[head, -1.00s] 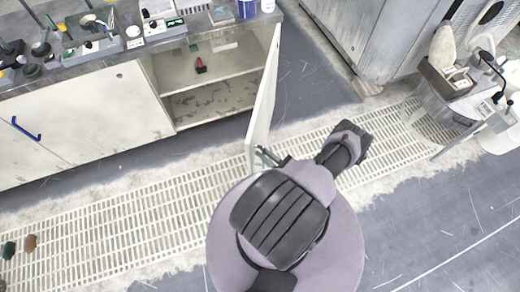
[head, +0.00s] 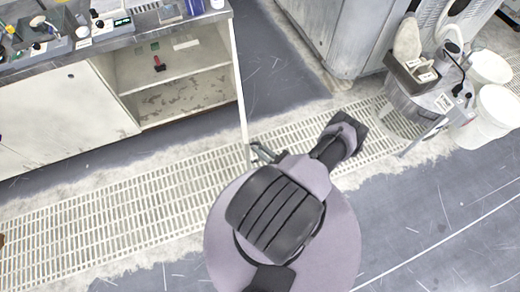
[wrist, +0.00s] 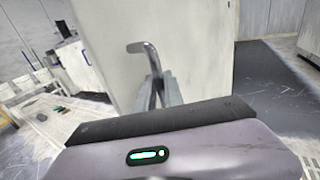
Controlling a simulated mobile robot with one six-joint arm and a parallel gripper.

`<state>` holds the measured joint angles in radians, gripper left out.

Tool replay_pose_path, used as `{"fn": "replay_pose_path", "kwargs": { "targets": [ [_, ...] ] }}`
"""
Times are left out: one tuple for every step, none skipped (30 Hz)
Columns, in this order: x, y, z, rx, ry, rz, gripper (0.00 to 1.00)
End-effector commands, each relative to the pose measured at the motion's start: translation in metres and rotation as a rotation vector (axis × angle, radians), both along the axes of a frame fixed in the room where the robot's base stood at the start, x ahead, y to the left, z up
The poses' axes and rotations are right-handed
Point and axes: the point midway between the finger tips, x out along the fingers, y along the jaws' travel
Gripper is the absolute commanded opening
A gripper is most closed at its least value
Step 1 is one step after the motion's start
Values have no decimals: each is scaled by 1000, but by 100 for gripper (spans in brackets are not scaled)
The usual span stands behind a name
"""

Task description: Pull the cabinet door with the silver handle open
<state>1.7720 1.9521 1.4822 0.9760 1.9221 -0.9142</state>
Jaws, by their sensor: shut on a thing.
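The white cabinet door (head: 239,88) stands swung out from the right end of the cabinet, seen nearly edge-on in the head view. Its broad white face (wrist: 200,45) fills the middle of the wrist view. The silver handle (wrist: 143,47) sticks out from that face, bent like a lever. My gripper (wrist: 160,92) is shut on the handle; its fingers also show beside the door's free edge in the head view (head: 262,153). The handle part between the fingers is hidden. The cabinet opening shows a shelf (head: 175,72) inside.
A small red object (head: 159,64) lies on the shelf. The worktop (head: 120,38) carries tools and boxes. A pale floor grating (head: 110,218) runs below the cabinet. A grey machine (head: 340,35) and a drum with white buckets (head: 500,115) stand to the right. Open floor lies at lower right.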

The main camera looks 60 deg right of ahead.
Motion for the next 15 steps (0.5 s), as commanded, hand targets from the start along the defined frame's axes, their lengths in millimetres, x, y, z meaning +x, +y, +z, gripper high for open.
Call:
{"fn": "replay_pose_path", "kwargs": {
  "targets": [
    [0, -2, 1, -1, -1, -4, 0],
    [0, -2, 1, -1, -1, -4, 0],
    [0, -2, 1, -1, -1, -4, 0],
    [0, -2, 1, -1, -1, -4, 0],
    [0, -2, 1, -1, -1, -4, 0],
    [0, -2, 1, -1, -1, -4, 0],
    [0, -2, 1, -2, -1, -4, 0],
    [0, -3, 1, -2, -1, -4, 0],
    [0, -3, 1, -2, -1, -5, 14],
    [0, -3, 1, -2, -1, -5, 20],
    [0, -3, 1, -2, -1, -5, 26],
    [0, -2, 1, -2, -1, -4, 34],
    [0, -2, 1, -2, -1, -4, 34],
    [0, -2, 1, -2, -1, -3, 34],
    [0, -2, 1, -2, -1, -3, 34]
  ]
}}
